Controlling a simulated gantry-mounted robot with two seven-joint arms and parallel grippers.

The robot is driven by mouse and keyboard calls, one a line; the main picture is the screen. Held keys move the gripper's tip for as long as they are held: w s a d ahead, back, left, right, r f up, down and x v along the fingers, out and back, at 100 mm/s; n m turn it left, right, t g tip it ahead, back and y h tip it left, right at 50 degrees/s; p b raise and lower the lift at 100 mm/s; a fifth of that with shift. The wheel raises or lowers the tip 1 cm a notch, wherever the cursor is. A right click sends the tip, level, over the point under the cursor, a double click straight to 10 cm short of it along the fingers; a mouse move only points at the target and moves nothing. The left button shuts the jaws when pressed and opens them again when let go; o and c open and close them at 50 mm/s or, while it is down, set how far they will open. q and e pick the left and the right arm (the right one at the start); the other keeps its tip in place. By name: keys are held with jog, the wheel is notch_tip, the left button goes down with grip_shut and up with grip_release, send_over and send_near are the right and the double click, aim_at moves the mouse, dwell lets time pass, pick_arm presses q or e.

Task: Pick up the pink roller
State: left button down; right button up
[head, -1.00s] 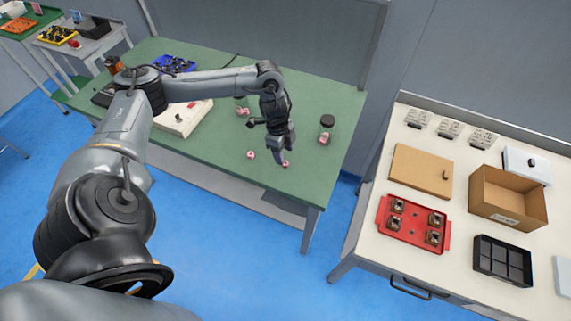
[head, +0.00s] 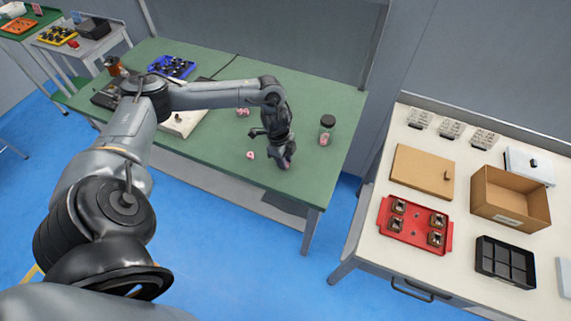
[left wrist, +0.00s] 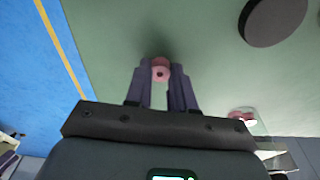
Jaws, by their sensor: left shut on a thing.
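My left gripper (head: 285,163) is low over the front right part of the green table (head: 225,160). In the left wrist view its two fingers (left wrist: 160,85) are shut on a pink roller (left wrist: 160,68), a small ring with a dark hole. In the head view the gripper hides this roller. Another small pink roller (head: 251,155) lies on the table just left of the gripper. My right gripper is in neither view.
A clear jar with a black lid and pink contents (head: 326,131) stands right of the gripper. More pink pieces (head: 242,112) are behind it. A blue tray (head: 172,66) lies at the back left. A separate cream table (head: 372,255) stands at right.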

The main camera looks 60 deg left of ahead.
pick_arm(q)
jog(key=shift+r, duration=0.45)
notch_tip(320, 180, up, 3)
jog(key=shift+f+p, duration=0.1)
jog(key=shift+p, duration=0.4)
jog(key=w+d+r+p, duration=0.3)
jog(key=d+r, duration=0.4)
jog(key=d, duration=0.4)
jog(key=shift+w+r+p, duration=0.15)
jog(key=shift+w+p, duration=0.25)
jog(key=shift+p, duration=0.5)
